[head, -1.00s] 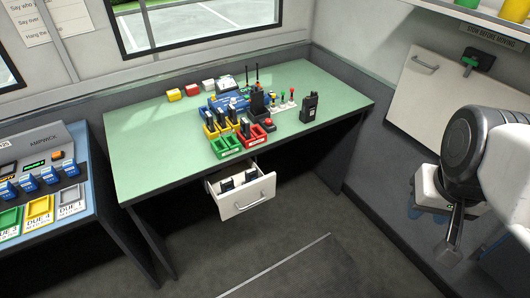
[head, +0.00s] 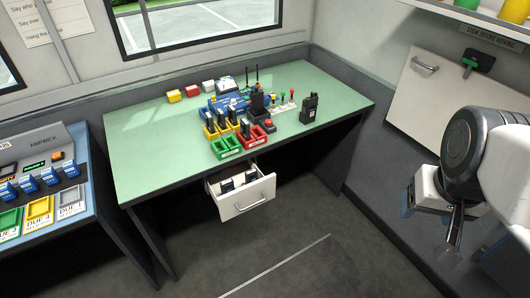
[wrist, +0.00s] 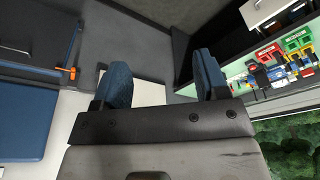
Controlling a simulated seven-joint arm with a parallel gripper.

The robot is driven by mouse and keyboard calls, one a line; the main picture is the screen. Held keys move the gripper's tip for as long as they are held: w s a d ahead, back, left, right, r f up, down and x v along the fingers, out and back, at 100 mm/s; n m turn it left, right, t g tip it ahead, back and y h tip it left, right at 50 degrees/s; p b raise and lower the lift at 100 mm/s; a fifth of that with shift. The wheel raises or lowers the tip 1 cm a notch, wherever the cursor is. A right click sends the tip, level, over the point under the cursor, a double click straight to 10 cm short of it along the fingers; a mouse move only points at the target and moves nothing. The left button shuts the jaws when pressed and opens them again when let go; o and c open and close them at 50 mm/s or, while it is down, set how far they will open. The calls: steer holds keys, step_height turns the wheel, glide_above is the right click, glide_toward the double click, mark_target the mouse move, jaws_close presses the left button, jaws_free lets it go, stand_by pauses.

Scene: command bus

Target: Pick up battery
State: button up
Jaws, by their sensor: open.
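Blue battery-like packs (head: 50,177) stand in a row in the charger at the far left. More dark items (head: 238,181) lie in the open drawer (head: 251,196). I cannot tell which one is the battery meant. My gripper (head: 453,238) hangs at the right of the head view, far from all of these. In the wrist view my gripper (wrist: 163,78) has its two blue-padded fingers spread, with nothing between them.
The green desk (head: 150,135) has free room at its left. A black radio (head: 308,108) stands on its right part. Green, yellow and grey trays (head: 39,209) lie before the charger. The open drawer juts out from the desk front. The floor beside my arm is clear.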

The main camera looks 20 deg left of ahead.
steer(key=w+a+f+n, duration=0.1)
steer(key=w+a, duration=0.3)
steer(key=w, duration=0.4)
steer(key=w+a+f+n, duration=0.1)
steer(key=w+a+n, duration=0.1)
steer(key=w+a, duration=0.35)
steer(key=n+g, duration=0.3)
steer(key=n, duration=0.3)
glide_above(251, 171)
steer(key=f, duration=3.1)
steer(key=shift+d+f, duration=0.3)
steer(key=shift+f, duration=0.1)
steer(key=shift+a+f, duration=0.35)
steer(key=shift+f, duration=0.1)
steer(key=shift+f, duration=1.25)
